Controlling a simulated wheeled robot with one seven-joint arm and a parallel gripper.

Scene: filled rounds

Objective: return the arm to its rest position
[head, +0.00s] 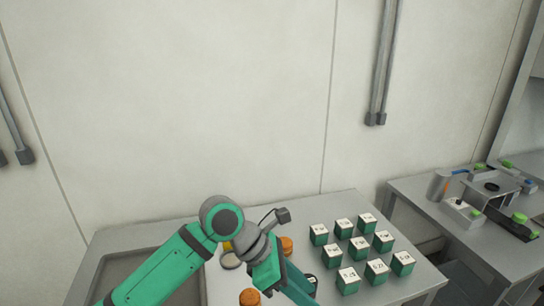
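My green arm reaches in from the lower left over the table. Its grey wrist bends down to the right, with a small dark camera-like part sticking out beside it. My gripper (290,288) points down towards the table at the bottom of the picture. Its fingertips are hidden or cut off, so I cannot tell whether it is open, shut or holding anything.
Round pieces lie around my wrist: an orange one (286,245), another orange one (249,297) and a pale one (230,261). Several green blocks with white labelled tops (360,248) stand in rows to the right. A second table (470,238) with equipment stands farther right.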

